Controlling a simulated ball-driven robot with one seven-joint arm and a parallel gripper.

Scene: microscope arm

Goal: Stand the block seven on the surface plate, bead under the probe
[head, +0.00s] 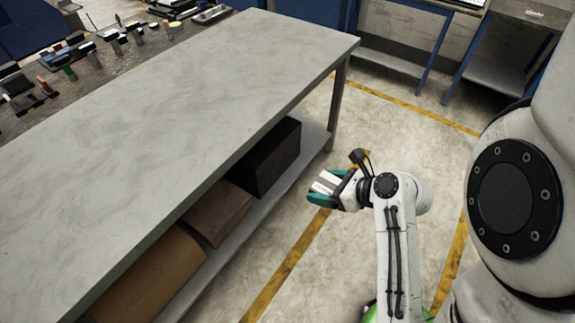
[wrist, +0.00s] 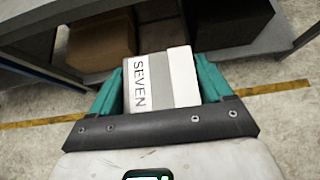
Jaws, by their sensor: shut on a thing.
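The block seven (wrist: 158,82) is a white and grey block with "SEVEN" printed along its left part in the wrist view. My gripper (wrist: 160,85) is shut on it, with a teal finger on each side. In the head view my gripper (head: 324,190) holds the block (head: 325,182) over the floor, to the right of the bench's front edge. I cannot make out a bead on the block. The surface plate and the probe cannot be made out in either view.
A long grey bench (head: 190,90) fills the left, its near top bare. Its lower shelf holds a black box (head: 266,158) and brown boxes (head: 218,213). Many small items stand at the far left edge. Blue-framed tables (head: 400,60) stand at the back. Floor with yellow lines is clear.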

